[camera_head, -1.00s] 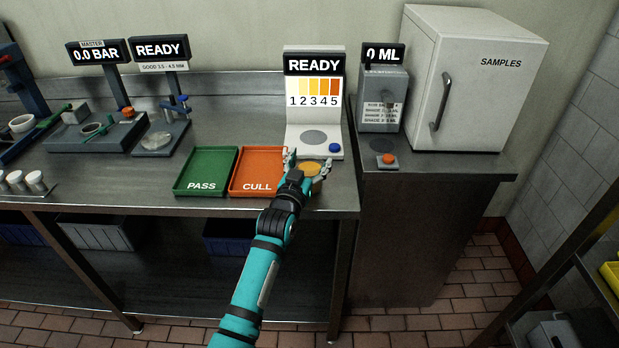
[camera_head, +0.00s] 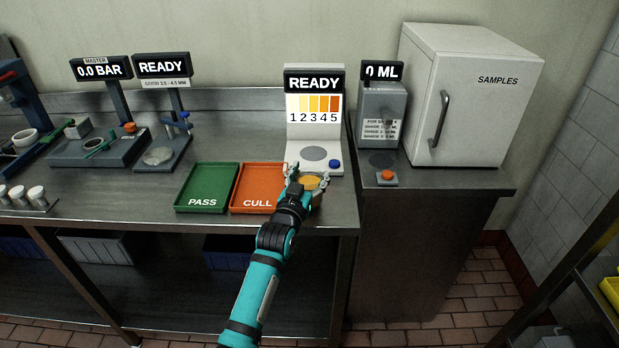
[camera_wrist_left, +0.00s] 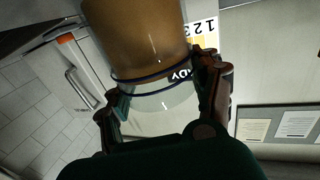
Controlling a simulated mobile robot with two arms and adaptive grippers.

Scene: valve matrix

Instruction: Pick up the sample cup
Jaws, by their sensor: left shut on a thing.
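The sample cup (camera_wrist_left: 145,45) is clear, with amber-brown contents and dark blue ring lines. In the left wrist view it fills the space between the fingers of my left gripper (camera_wrist_left: 165,88), which is shut on it. In the head view the cup (camera_head: 311,181) shows as a small orange-yellow round top. It is at the bench's front, just before the shade-reading station, with a fingertip of my left gripper (camera_head: 309,174) on either side. I cannot tell whether its base touches the bench. My right gripper is not in view.
The shade station (camera_head: 315,120) reads READY, with a grey round pad (camera_head: 314,153) and blue button (camera_head: 335,164). Green PASS (camera_head: 190,207) and orange CULL (camera_head: 240,190) trays lie left. A 0 ML dispenser (camera_head: 396,100) and SAMPLES fridge (camera_head: 470,120) stand right.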

